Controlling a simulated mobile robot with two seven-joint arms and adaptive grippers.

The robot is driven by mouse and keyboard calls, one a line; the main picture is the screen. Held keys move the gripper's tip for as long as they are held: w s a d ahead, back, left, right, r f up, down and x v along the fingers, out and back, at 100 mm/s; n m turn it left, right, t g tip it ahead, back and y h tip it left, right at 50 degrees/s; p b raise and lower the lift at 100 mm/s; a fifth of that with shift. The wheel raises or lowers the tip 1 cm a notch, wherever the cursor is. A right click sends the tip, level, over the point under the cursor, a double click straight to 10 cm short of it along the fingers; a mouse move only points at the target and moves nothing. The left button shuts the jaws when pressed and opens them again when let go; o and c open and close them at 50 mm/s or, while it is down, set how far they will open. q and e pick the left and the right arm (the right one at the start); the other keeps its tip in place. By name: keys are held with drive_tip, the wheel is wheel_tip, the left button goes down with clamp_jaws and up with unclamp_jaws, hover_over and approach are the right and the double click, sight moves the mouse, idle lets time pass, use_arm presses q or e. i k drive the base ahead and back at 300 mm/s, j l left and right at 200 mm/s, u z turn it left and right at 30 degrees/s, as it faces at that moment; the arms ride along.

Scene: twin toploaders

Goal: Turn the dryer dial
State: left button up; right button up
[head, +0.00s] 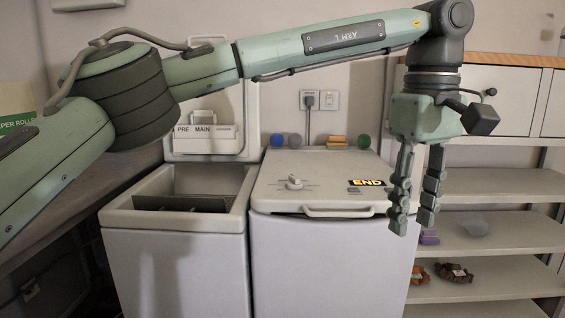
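The dryer (330,262) is the right-hand white toploader, with its lid shut. Its dial (294,182) is a small pale knob on the left part of the top. A dark display (368,183) on the top's right side reads END. My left gripper (411,226) hangs fingers down at the dryer's right front corner, well to the right of the dial. Its two fingers are apart with nothing between them. Part of the dryer's right edge is hidden behind the fingers. My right gripper is not in view.
The left toploader (172,270) stands with its lid (203,97) raised and its tub open. Shelves (490,232) stand at the right. The dryer top around the dial is clear.

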sight(294, 182)
drive_tip(key=i+j, duration=0.45)
drive_tip(key=i, duration=0.15)
drive_tip(key=i+j, duration=0.4)
drive_tip(key=i, duration=0.25)
